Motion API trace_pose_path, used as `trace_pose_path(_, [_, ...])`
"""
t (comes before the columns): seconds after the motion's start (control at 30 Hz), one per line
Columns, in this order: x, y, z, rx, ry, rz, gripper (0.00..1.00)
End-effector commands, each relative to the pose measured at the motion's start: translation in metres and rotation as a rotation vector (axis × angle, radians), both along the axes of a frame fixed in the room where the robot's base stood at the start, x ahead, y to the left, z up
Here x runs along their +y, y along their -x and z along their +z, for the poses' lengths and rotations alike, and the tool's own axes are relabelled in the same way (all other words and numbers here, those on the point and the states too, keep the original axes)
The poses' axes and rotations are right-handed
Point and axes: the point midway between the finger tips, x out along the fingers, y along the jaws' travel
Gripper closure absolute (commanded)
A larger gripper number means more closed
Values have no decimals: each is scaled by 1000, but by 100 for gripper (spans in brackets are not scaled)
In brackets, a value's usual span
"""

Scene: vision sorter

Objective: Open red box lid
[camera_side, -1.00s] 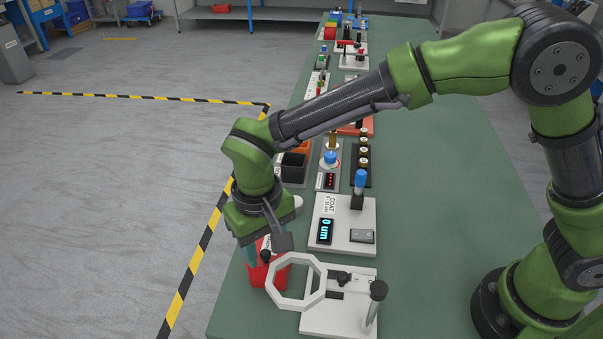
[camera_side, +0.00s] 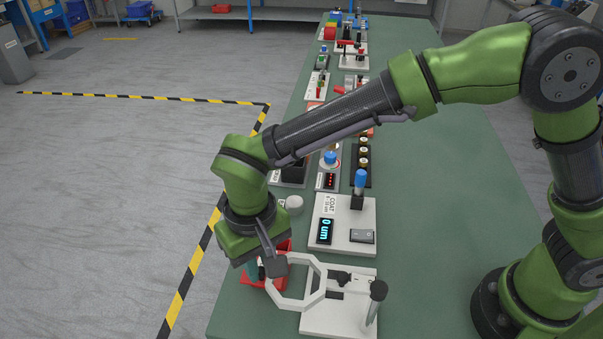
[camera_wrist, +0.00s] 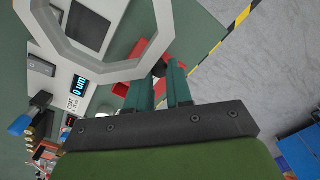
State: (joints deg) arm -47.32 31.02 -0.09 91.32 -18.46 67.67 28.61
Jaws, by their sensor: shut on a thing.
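The red box (camera_side: 250,283) stands at the near left edge of the green table, mostly hidden under my gripper (camera_side: 258,270). Red parts show on both sides of the fingers, and in the wrist view red (camera_wrist: 165,32) shows beyond the fingertips. The lid's dark knob (camera_wrist: 158,68) is at the tips of my gripper (camera_wrist: 167,78), whose teal fingers are shut on it. The lid seems raised or tilted, but its exact angle is hidden by my wrist.
A white octagonal ring (camera_side: 312,297) stands close right of my gripper, by a white plate (camera_side: 345,315) with a grey post (camera_side: 376,300). A white coating-gauge panel (camera_side: 345,240) lies behind. A small white round thing (camera_side: 294,204) is near. Floor is open left.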

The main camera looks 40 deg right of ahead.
Motion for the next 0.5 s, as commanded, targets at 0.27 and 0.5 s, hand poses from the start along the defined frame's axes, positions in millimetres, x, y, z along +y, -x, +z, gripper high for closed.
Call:
trace_pose_path(0.27, [-1,-1,1,0,0,-1,63])
trace_pose_path(0.5, [-1,-1,0,0,0,-1,54])
